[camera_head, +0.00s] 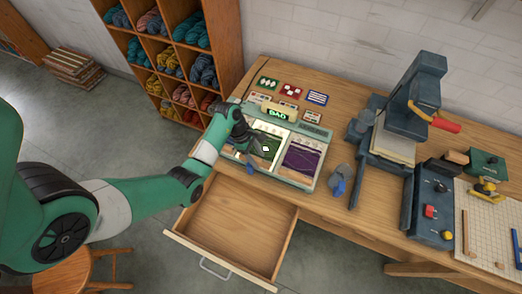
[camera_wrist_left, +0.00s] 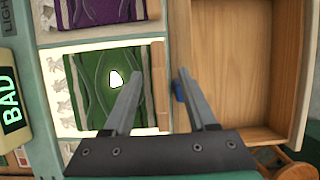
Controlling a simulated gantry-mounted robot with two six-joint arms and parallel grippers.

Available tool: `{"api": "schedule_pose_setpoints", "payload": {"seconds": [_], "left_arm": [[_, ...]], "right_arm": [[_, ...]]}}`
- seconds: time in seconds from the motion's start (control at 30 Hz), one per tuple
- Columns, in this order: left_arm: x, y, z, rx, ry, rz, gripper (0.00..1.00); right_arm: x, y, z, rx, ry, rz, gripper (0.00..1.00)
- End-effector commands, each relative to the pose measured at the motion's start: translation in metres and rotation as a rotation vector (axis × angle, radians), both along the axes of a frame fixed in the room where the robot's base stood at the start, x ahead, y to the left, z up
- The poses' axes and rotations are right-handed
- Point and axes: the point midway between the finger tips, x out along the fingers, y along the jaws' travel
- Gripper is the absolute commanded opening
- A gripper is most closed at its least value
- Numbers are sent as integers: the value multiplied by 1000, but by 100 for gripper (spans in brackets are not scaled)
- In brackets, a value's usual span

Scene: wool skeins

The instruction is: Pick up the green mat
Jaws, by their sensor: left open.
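The green mat (camera_head: 269,147) lies flat in the left window of a pale green console (camera_head: 296,183), with a small white patch on it. In the left wrist view the mat (camera_wrist_left: 92,88) shows darker wavy lines and a pale border. My left gripper (camera_head: 256,155) is open and empty over the mat's near edge. In the wrist view one fingertip of the gripper (camera_wrist_left: 160,72) overlaps the mat and the other lies beyond its edge. I cannot tell whether the finger touches it. My right gripper is not in view.
A purple mat (camera_head: 301,159) lies in the neighbouring window. A lit BAD sign (camera_head: 277,114) stands behind. An open, empty drawer (camera_head: 237,229) juts out in front. A dark press (camera_head: 412,105) stands to the right. Patterned cards (camera_head: 291,90) lie at the back.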

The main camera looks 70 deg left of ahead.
Motion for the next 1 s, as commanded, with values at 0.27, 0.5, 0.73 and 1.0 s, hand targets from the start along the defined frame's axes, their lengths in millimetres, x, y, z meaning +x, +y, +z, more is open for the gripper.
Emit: {"api": "schedule_pose_setpoints", "payload": {"seconds": [0.27,0.5,0.73,1.0], "left_arm": [[3,-3,-10,2,-1,1,57],[3,-3,-9,2,-1,1,22],[3,-3,-9,1,0,0,0],[3,-3,-9,1,-1,1,0]], "right_arm": [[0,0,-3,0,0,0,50],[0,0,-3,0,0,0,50],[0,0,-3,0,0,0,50],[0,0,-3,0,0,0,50]]}}
